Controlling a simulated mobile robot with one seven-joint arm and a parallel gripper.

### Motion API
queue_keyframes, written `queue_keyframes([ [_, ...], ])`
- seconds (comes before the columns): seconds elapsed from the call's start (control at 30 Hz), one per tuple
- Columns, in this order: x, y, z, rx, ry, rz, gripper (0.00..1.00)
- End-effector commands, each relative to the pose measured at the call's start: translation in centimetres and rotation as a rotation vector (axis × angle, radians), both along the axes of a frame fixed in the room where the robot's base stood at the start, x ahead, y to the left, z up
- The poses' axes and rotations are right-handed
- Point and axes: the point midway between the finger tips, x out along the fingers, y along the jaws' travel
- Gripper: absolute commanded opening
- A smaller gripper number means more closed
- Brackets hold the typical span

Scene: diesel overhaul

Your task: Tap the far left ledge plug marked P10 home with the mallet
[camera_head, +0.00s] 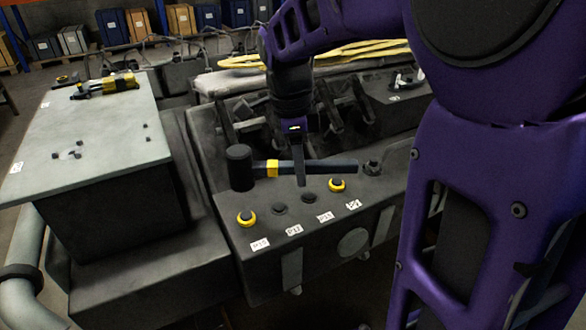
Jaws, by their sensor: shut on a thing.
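A mallet with a black cylindrical head (240,167), a yellow band and a dark handle is held level above the ledge (310,235). My gripper (301,172) is shut on its handle, right of the yellow band. The far left ledge plug (246,219) has a yellow ring and a dark centre. A white label (260,244) in front of it is too small to read surely. The mallet head appears just above or behind this plug, with a gap between them in the picture. The fingers hide part of the handle.
Two flat dark round spots (280,210) and another yellow-ringed plug (337,185) lie along the ledge, each with a label. A dark fitting (372,168) stands near the handle's end. A grey-topped bench (95,130) at left bears a yellow-black tool (120,83).

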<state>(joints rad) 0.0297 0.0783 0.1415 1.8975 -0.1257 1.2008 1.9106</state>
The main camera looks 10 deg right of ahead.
Motion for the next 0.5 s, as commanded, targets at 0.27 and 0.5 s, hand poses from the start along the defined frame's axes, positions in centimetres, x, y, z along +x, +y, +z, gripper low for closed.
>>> queue_keyframes([
  [0.27, -0.3, 0.1, 0.1, 0.003, -0.001, -0.066, 0.00],
  [0.5, -0.4, 0.1, -2.9, 0.003, -0.001, -0.064, 0.00],
])
